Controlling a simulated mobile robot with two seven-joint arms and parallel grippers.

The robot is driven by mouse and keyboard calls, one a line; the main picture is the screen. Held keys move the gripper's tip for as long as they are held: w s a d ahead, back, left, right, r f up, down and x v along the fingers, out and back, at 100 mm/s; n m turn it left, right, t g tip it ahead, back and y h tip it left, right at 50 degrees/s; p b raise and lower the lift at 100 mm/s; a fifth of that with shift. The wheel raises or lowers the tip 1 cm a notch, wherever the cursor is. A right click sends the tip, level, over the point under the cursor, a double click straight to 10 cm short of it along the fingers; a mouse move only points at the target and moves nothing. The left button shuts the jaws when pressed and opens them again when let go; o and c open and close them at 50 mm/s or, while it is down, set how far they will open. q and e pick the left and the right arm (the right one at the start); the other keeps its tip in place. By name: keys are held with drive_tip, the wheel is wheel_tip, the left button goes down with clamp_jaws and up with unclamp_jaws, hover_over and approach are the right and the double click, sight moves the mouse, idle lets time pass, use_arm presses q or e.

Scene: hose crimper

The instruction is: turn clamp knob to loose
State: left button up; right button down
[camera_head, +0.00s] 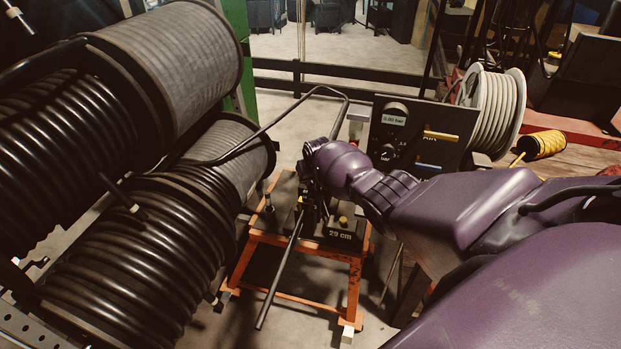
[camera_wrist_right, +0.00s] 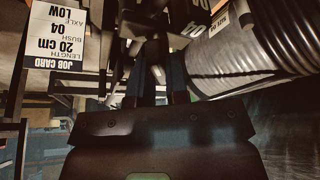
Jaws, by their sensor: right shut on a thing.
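The crimper bench (camera_head: 300,240) is a dark machine on an orange frame in the middle of the head view, with a "29 cm" label on its front. My right gripper (camera_head: 312,182) reaches it from the right; my purple wrist hides most of its fingers and what they hold. In the right wrist view the two dark fingers (camera_wrist_right: 157,88) point away from me and close around a small part, which I take for the clamp knob. The knob's shape and mark are not clear there. My left gripper is not in view.
Large black hose reels (camera_head: 150,250) fill the left. A black bar (camera_head: 279,270) slants down from the crimper. A control panel (camera_head: 420,135) reading 0.00 bar stands behind my wrist, beside a pale hose reel (camera_head: 497,110). A job card (camera_wrist_right: 65,38) hangs at left in the wrist view.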

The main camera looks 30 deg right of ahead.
drive_tip(key=c, duration=1.1)
unclamp_jaws()
drive_tip(key=shift+r, duration=0.1)
drive_tip(key=shift+p+v, duration=0.4)
drive_tip(key=shift+v, duration=4.95)
